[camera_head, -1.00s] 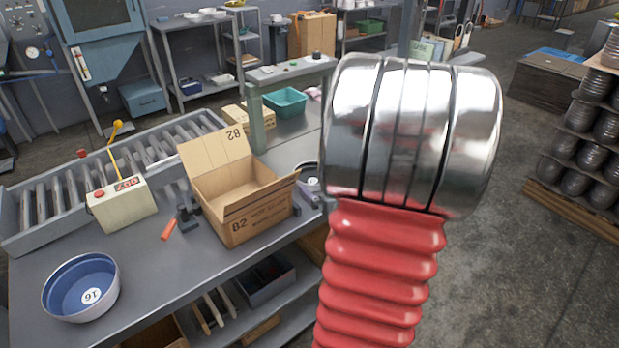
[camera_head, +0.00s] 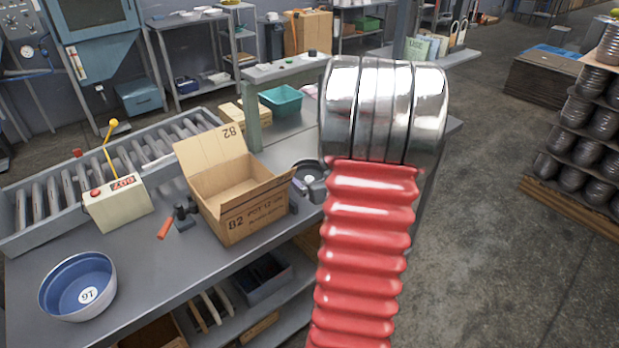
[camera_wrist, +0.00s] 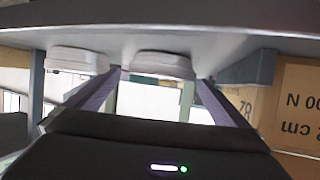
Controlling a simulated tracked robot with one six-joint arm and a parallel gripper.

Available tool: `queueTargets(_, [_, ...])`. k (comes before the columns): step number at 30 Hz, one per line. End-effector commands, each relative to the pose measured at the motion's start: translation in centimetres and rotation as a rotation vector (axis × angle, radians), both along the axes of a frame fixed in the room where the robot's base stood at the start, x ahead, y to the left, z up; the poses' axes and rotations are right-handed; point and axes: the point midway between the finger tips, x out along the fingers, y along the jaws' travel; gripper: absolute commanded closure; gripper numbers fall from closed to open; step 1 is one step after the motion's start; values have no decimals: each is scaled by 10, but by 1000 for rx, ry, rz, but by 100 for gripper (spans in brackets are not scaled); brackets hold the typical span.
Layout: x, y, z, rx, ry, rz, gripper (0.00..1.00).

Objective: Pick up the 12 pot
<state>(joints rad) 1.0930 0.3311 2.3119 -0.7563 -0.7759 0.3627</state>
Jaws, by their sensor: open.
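No pot with a readable 12 shows. A blue-inside pot (camera_head: 78,287) marked 16 stands at the near left of the table in the head view. The wrist view appears upside down. It shows two pale, rounded, low things, one at left (camera_wrist: 77,60) and one in the middle (camera_wrist: 163,64), on the grey surface; I cannot read a number on either. My gripper (camera_wrist: 160,77) is open, its purple-grey fingers apart with the middle pale thing showing between them; contact cannot be told. In the head view my red-sleeved arm hides much of that area.
An open cardboard box (camera_head: 243,214) marked 82 stands on the grey table (camera_head: 150,262), close to the gripper area. A control box (camera_head: 118,203) with a yellow lever and a roller conveyor (camera_head: 60,195) are at left. A teal bin (camera_head: 281,101) sits behind. Stacked pots (camera_head: 590,130) stand at far right.

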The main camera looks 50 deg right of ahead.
Motion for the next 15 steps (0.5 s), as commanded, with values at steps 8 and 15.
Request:
queueTargets(8, [8, -6, -4, 0, -1, -2, 0])
queueTargets(15, [8, -6, -4, 0, 0, -1, 0])
